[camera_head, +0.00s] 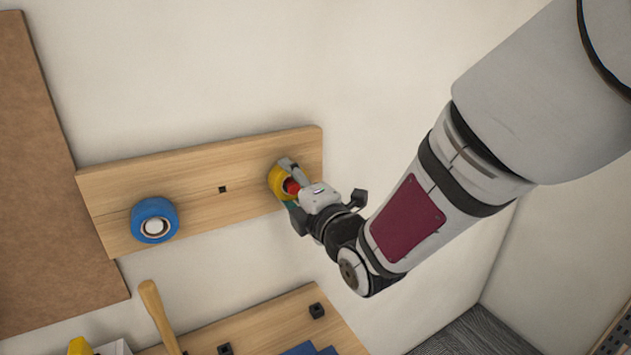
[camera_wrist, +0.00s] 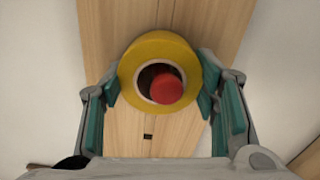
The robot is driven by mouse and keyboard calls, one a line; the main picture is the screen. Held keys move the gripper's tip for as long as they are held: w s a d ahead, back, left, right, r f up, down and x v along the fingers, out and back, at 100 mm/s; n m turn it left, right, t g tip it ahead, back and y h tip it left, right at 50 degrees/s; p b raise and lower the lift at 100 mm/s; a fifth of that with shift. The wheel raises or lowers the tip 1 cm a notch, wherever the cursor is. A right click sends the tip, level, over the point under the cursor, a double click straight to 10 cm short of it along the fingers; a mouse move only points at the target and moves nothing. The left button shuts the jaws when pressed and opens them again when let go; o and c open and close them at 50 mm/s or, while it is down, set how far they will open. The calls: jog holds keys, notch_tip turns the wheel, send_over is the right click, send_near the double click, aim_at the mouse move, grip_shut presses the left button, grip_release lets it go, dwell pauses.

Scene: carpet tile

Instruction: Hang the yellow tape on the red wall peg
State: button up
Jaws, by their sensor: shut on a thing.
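The yellow tape (camera_wrist: 160,47) is a ring held between the two teal-padded fingers of my gripper (camera_wrist: 160,95) in the wrist view. It also shows at the right end of the wooden board in the head view (camera_head: 275,181), partly hidden by my gripper (camera_head: 291,192). The red wall peg (camera_wrist: 166,88) shows inside the ring's opening, toward its lower right, and also in the head view (camera_head: 291,187). The tape is around the peg as seen from the wrist. I cannot tell whether the tape touches the board or rests on the peg.
A blue tape roll (camera_head: 154,220) hangs on a pale peg at the left of the wooden board (camera_head: 200,174). A small dark square hole (camera_head: 222,189) lies between. Below are a lower board (camera_head: 270,318), a wooden handle (camera_head: 159,316) and a yellow item (camera_head: 80,346). A brown panel (camera_head: 45,180) is at left.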

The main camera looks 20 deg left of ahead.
jog(key=shift+f+b, duration=0.4)
jog(key=shift+f, duration=0.15)
jog(key=o, duration=1.2)
jog(key=shift+o, duration=0.2)
jog(key=s+d+r+m+h, duration=0.15)
jog(key=d+m+h, duration=0.5)
jog(key=d, duration=0.75)
jog(key=s+d+m+h, duration=0.2)
jog(key=d+m+h, duration=0.2)
jog(key=d+m, duration=0.8)
jog(key=s+d+m+g+h, duration=0.3)
jog(key=s+d+m+g, duration=0.3)
jog(key=s+d+m, duration=0.5)
jog(key=s+d, duration=0.5)
jog(key=s, duration=0.3)
jog(key=shift+s+d+f, duration=0.25)
jog(key=shift+d, duration=0.15)
